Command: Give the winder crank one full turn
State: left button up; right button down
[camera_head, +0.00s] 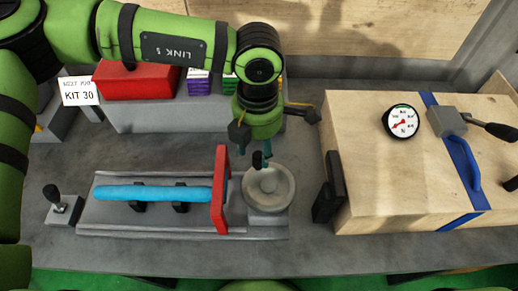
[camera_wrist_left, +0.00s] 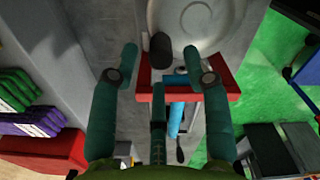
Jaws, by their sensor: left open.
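The winder crank appears to be the round grey disc (camera_head: 270,190) with a black upright knob (camera_head: 257,161) on its far-left rim, right of the red plate. In the left wrist view the pale disc (camera_wrist_left: 200,18) is at the top, and the black knob (camera_wrist_left: 160,54) stands between my spread fingers. My left gripper (camera_head: 263,152) is open, pointing down over the knob. Its teal fingers also show in the left wrist view (camera_wrist_left: 160,60), on either side of the knob; contact cannot be told. My right gripper is not in view.
A red upright plate (camera_head: 220,190) and a blue bar (camera_head: 150,193) lie left of the disc. A wooden box (camera_head: 370,170) with a gauge (camera_head: 401,122) stands to the right. A red box (camera_head: 135,82) and small cartons (camera_head: 199,82) are behind. A small lever (camera_head: 60,205) is far left.

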aim_at(259, 154)
pick_arm(q)
jog(key=shift+f+p, duration=0.3)
jog(key=shift+f, duration=1.15)
grip_shut()
jog(key=shift+d+f+b, duration=0.15)
jog(key=shift+f+b, duration=0.05)
jog(key=shift+b, duration=0.45)
jog(key=m+b, duration=0.1)
jog(key=b, duration=0.1)
jog(key=d+m+b, duration=0.1)
jog(key=b, duration=0.1)
jog(key=m+b, duration=0.2)
jog(key=shift+w+d+f+b, duration=0.1)
jog(key=shift+w+d+b, duration=0.1)
jog(key=shift+d+b, duration=0.1)
jog(key=shift+d+r+m+b, duration=0.15)
jog(key=shift+d+m+b, duration=0.05)
jog(key=shift+m+b, duration=0.4)
jog(key=shift+d+r+m+b, duration=0.1)
jog(key=shift+d+m+b, duration=0.1)
jog(key=shift+m+b, duration=0.4)
